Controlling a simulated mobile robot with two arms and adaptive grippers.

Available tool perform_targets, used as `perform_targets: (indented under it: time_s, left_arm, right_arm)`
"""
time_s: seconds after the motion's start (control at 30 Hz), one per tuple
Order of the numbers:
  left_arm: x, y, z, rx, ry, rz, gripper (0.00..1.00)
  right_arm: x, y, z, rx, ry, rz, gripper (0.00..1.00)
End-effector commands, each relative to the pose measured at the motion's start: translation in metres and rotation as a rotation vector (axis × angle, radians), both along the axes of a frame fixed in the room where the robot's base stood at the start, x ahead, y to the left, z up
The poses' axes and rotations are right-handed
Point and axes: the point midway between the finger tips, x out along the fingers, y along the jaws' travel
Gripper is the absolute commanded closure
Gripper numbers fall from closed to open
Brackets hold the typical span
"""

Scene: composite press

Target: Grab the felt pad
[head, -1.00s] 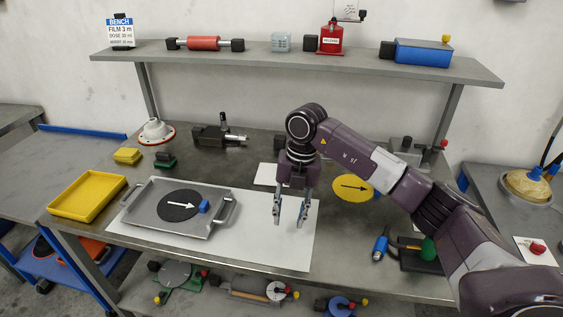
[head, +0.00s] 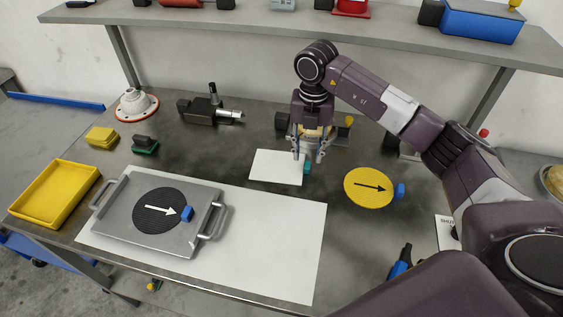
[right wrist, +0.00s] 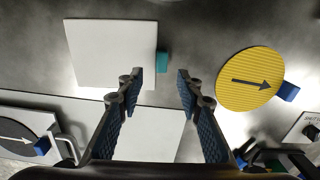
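A white square pad (head: 272,167) with a teal tab (head: 307,167) on its right edge lies flat on the bench; I take it to be the felt pad. The right wrist view shows the pad (right wrist: 108,53) at upper left and its teal tab (right wrist: 162,62) just beyond my fingertips. My right gripper (head: 308,158) is open and empty, pointing down above the tab end of the pad. In the right wrist view the fingers (right wrist: 160,82) stand apart with nothing between them. My left gripper is not in view.
A yellow disc (head: 360,188) with an arrow and blue tab lies right of the pad. A metal tray (head: 125,228) holding a dark disc (head: 152,213) rests on a white sheet (head: 285,240). A yellow tray (head: 55,193) is at left. A shelf (head: 250,30) spans the back.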

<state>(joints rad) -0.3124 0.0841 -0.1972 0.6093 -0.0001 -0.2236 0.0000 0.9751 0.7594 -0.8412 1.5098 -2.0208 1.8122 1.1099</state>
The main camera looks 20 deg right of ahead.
Motion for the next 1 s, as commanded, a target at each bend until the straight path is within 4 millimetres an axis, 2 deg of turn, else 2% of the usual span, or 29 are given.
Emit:
perform_targets:
  time_s: [0.17, 0.3, 0.43, 0.6, 0.9, 1.0]
  left_arm:
    - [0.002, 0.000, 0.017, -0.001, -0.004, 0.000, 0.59]
    - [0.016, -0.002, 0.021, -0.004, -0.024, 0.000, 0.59]
    - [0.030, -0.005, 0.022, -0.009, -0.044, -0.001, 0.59]
    - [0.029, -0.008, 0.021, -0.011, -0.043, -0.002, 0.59]
    - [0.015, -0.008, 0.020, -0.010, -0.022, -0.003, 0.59]
    - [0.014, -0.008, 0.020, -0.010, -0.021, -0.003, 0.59]
  right_arm:
    - [0.003, -0.006, -0.023, 0.000, 0.006, -0.002, 0.67]
    - [0.004, -0.005, -0.041, 0.001, 0.002, 0.000, 0.67]
    - [0.005, -0.006, -0.047, 0.000, 0.000, 0.000, 0.67]
    - [0.005, -0.006, -0.047, -0.001, -0.001, 0.000, 0.68]
    - [0.005, -0.006, -0.047, 0.000, -0.001, 0.000, 1.00]
    - [0.005, -0.006, -0.047, 0.000, -0.001, 0.000, 1.00]
